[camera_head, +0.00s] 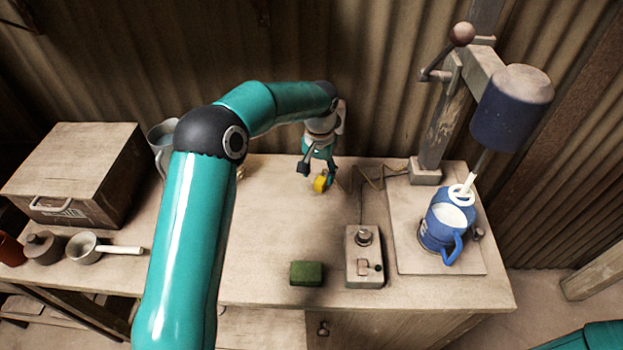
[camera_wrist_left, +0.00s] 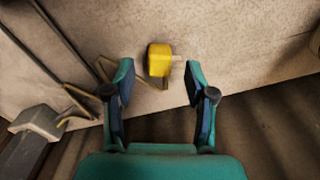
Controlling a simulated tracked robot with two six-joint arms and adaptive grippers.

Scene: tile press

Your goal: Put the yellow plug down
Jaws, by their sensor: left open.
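The yellow plug (camera_head: 320,183) lies on the table near its back edge, below my left gripper (camera_head: 318,168). In the left wrist view the yellow plug (camera_wrist_left: 159,60) sits between and beyond the two fingertips, with a gap on both sides. A small pale part shows on its right side. My left gripper (camera_wrist_left: 160,90) is open and holds nothing. My right gripper is not in view; only a bit of teal shows at the lower right of the head view.
A switch box (camera_head: 364,257) and a green block (camera_head: 307,273) lie toward the front. The press stands at right with a blue mug (camera_head: 446,228) on its base plate (camera_head: 408,255). A cord (camera_head: 381,179) lies near the plug. A wooden box (camera_head: 75,170) and pan (camera_head: 84,248) are at left.

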